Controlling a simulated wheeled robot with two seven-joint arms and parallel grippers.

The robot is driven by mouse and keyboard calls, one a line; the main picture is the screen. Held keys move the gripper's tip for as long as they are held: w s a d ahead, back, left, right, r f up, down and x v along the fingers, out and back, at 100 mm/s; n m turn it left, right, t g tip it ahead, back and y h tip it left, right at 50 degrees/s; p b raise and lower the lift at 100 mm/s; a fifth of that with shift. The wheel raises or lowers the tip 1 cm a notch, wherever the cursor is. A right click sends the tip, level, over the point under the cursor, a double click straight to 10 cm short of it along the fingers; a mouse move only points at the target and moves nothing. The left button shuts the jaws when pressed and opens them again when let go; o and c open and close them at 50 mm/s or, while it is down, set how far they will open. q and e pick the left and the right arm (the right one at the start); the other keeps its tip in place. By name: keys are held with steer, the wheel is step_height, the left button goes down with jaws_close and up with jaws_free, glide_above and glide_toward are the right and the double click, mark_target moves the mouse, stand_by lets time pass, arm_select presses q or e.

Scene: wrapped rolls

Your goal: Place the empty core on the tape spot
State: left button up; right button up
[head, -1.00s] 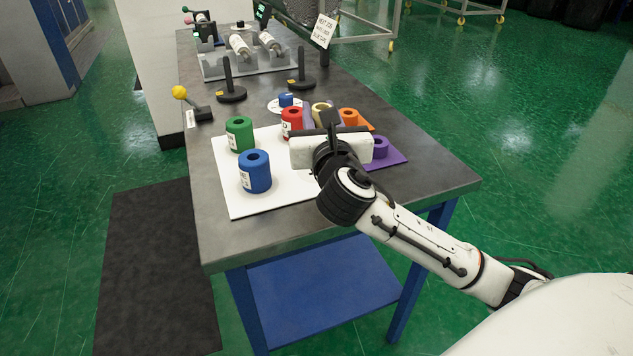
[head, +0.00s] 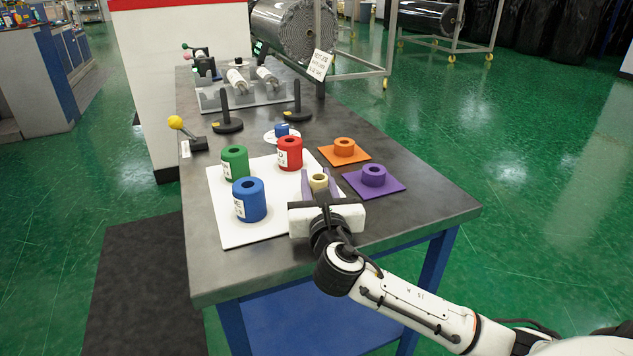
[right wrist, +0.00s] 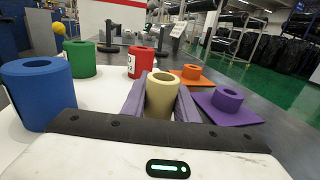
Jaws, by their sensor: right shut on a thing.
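The empty core is a short pale yellow tube (head: 319,182), upright between the purple-grey fingers of my right gripper (head: 320,184). My right gripper is shut on it. In the right wrist view the core (right wrist: 162,95) stands between both fingers, its open top facing up. It is over the right part of the white mat (head: 235,228), in front of the red roll; I cannot tell whether it touches the mat. I cannot make out a tape spot for certain. My left gripper is out of view.
Green (head: 235,163), blue (head: 249,200) and red (head: 290,154) rolls stand on the mat. An orange ring (head: 344,147) and a purple ring (head: 374,175) sit on coloured squares to the right. Two black posts (head: 226,110) stand behind. The table's front right is bare.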

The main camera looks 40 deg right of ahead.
steer(key=shift+f, duration=0.1)
steer(key=o, duration=1)
steer(key=shift+o, duration=0.2)
steer(key=shift+r, duration=0.2)
steer(key=v, duration=1.2)
steer(key=shift+f+p, duration=0.1)
steer(key=shift+p, duration=0.2)
